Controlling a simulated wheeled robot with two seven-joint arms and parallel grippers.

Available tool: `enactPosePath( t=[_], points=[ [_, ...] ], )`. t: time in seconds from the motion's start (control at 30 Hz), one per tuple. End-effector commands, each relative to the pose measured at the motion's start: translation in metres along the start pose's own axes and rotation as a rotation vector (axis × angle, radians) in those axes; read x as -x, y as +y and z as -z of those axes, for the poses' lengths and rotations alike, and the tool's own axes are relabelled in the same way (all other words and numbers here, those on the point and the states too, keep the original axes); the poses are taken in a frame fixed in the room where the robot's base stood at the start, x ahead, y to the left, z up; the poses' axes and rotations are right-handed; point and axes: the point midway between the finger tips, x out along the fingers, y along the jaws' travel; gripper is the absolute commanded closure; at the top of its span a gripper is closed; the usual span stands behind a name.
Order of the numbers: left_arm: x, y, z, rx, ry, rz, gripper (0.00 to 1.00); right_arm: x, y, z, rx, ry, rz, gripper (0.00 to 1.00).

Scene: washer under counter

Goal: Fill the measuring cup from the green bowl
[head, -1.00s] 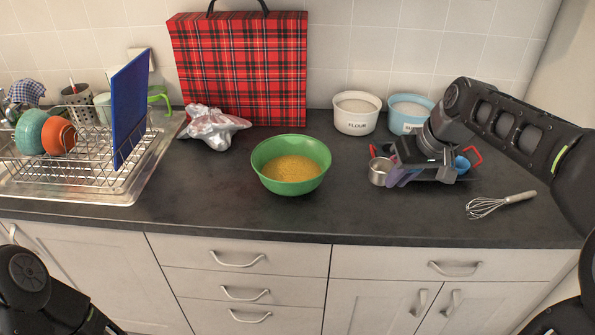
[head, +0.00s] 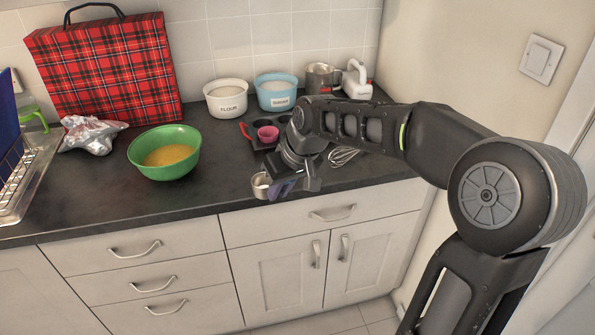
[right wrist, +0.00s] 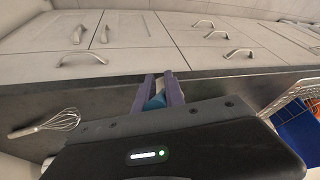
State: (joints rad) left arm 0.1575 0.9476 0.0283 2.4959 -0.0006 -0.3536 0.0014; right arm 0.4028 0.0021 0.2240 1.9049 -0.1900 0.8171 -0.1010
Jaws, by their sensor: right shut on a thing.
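The green bowl (head: 165,166) stands on the dark counter, left of the middle in the head view, and holds a yellow grainy filling. My right gripper (head: 283,188) is at the counter's front edge, to the right of the bowl. It is shut on the small metal measuring cup (head: 260,185), whose round silver body sticks out to the left of the fingers. I cannot see whether the cup holds anything. In the right wrist view, my right gripper's purple fingers (right wrist: 159,91) close on a blue part (right wrist: 155,102). My left gripper is out of view.
Behind my right arm are a dark muffin tin (head: 254,142) with a pink cup, a whisk (head: 343,157), a flour tub (head: 226,99) and a blue tub (head: 276,92). Foil (head: 91,134) lies left of the bowl. The counter between bowl and gripper is clear.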

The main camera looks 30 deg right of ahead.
Motion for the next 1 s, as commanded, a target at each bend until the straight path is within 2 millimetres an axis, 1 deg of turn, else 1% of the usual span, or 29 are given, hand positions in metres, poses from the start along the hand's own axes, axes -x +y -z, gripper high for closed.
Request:
enactPosePath(
  t=[0.03, 0.17, 0.3, 0.4, 0.5, 0.6, 0.83, 0.9, 1.0],
  points=[
    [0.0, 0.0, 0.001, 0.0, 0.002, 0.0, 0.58, -0.011, -0.01, -0.003, 0.009, -0.005, 0.005, 1.0],
    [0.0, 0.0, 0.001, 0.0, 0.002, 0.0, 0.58, -0.039, -0.034, -0.009, 0.025, -0.008, 0.009, 1.0],
    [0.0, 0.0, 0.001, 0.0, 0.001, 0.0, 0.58, -0.069, -0.062, -0.018, 0.045, -0.009, 0.019, 1.0],
    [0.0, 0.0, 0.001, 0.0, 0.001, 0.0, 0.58, -0.088, -0.082, -0.023, 0.059, -0.008, 0.028, 1.0],
    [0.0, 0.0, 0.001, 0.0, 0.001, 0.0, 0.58, -0.101, -0.096, -0.028, 0.067, -0.006, 0.034, 1.0],
    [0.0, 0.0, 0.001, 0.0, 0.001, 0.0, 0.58, -0.106, -0.1, -0.028, 0.069, -0.003, 0.036, 1.0],
    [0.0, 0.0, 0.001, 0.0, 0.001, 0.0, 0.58, -0.106, -0.1, -0.028, 0.068, -0.003, 0.036, 1.0],
    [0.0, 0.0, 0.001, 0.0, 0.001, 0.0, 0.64, -0.106, -0.1, -0.028, 0.068, -0.003, 0.036, 1.0],
    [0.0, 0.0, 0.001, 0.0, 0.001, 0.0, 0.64, -0.106, -0.1, -0.028, 0.068, -0.003, 0.036, 1.0]
  ],
)
